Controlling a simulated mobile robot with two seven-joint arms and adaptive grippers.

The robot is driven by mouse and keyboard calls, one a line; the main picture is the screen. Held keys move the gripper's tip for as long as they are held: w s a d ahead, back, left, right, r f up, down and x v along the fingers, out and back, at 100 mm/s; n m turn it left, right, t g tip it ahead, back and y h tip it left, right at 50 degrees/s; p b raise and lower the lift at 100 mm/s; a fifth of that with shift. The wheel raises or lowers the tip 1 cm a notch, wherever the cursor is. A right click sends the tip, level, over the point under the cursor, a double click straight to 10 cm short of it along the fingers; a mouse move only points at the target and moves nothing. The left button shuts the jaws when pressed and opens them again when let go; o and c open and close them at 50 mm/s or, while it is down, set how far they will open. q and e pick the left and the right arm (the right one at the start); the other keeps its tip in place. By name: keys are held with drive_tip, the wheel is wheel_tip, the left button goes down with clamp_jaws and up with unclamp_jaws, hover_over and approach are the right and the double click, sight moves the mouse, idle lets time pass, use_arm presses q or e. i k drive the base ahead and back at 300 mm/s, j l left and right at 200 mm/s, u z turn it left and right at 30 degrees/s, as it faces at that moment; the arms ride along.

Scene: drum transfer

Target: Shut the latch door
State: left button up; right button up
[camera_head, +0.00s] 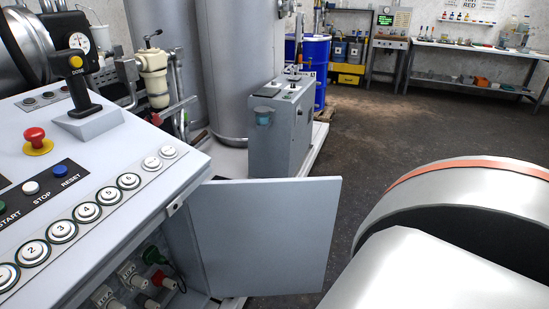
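The latch door (267,236) is a flat light-grey panel on the control console (150,203). It stands open, swung out to the right from the console's side. Behind it the cabinet opening (140,270) shows several connectors, among them a green plug (155,256) and a red one (162,280). A small latch part (175,207) sits at the console's upper edge. A large silver and white arm part of mine with an orange band fills the lower right, apart from the door in the picture. Neither gripper's fingers are visible.
The console top carries a red emergency button (36,139), a joystick (82,85) and numbered buttons. A grey machine box (283,125) and tall tanks (237,60) stand behind the door. Dark floor (400,125) is clear towards benches (470,65) at the back right.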

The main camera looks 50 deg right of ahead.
sight(270, 236)
drive_tip(key=k+l, duration=0.1)
drive_tip(key=l, duration=0.2)
drive_tip(key=k+l+u, duration=0.15)
drive_tip(key=l, duration=0.15)
drive_tip(key=k+l, duration=0.1)
drive_tip(key=l, duration=0.2)
drive_tip(key=k+l+u, duration=0.15)
drive_tip(key=l, duration=0.15)
drive_tip(key=l+u, duration=0.1)
drive_tip(key=l, duration=0.2)
drive_tip(key=k+l+u, duration=0.3)
drive_tip(key=l, duration=0.25)
drive_tip(key=k+l+u, duration=0.15)
drive_tip(key=l, duration=0.25)
drive_tip(key=k+l+u, duration=0.15)
drive_tip(key=l, duration=0.25)
drive_tip(key=k+l+u, duration=0.1)
drive_tip(key=l, duration=0.25)
drive_tip(key=k+l+u, duration=0.15)
drive_tip(key=l, duration=0.2)
drive_tip(key=k+l+u, duration=0.2)
drive_tip(key=l, duration=0.25)
drive_tip(key=l+u, duration=0.15)
drive_tip(key=l, duration=0.3)
drive_tip(key=l+u, duration=0.35)
drive_tip(key=l, duration=0.6)
drive_tip(key=l+u, duration=0.2)
drive_tip(key=l, duration=1.15)
drive_tip(key=k+z, duration=0.05)
